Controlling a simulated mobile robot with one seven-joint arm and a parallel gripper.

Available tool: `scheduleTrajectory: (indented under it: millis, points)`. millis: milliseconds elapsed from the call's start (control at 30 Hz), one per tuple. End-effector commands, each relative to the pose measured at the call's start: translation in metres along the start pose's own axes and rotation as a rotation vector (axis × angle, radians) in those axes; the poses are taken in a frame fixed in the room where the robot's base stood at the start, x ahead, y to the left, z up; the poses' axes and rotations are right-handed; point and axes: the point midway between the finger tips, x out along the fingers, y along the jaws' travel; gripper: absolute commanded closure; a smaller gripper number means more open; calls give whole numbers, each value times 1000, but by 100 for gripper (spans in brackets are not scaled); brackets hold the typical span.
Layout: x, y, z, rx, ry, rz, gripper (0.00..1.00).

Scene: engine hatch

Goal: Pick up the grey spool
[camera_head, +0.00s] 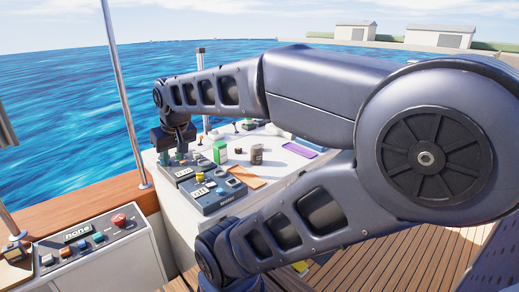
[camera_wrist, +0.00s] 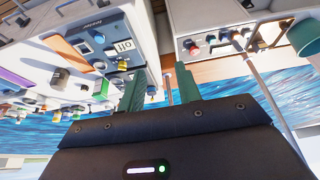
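My gripper (camera_head: 179,157) hangs at the left end of the white hatch top, over the dark control boxes. In the wrist view its two green fingers (camera_wrist: 160,88) stand apart with nothing between them. A dark grey-brown cylinder (camera_head: 257,154) stands upright on the white top, to the right of my gripper and apart from it. It also shows in the wrist view, at the left (camera_wrist: 60,77). I cannot tell for certain whether it is the grey spool; no other spool shape is clear in either view.
An orange board (camera_head: 246,177) and a purple tray (camera_head: 299,149) lie nearby. Dark control boxes (camera_head: 215,189) with knobs fill the near left. My arm hides much of the right side. Water lies beyond.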

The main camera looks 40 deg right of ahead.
Motion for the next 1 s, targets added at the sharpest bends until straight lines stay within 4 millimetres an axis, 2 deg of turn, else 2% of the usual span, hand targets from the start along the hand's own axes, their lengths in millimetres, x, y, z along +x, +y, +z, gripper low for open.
scheduleTrajectory:
  millis: [467, 667, 1000]
  points:
    - [0, 0, 0, 0, 0, 0, 66]
    - [0, 0, 0, 0, 0, 0, 31]
    - [0, 1, -4, 7, -1, 1, 30]
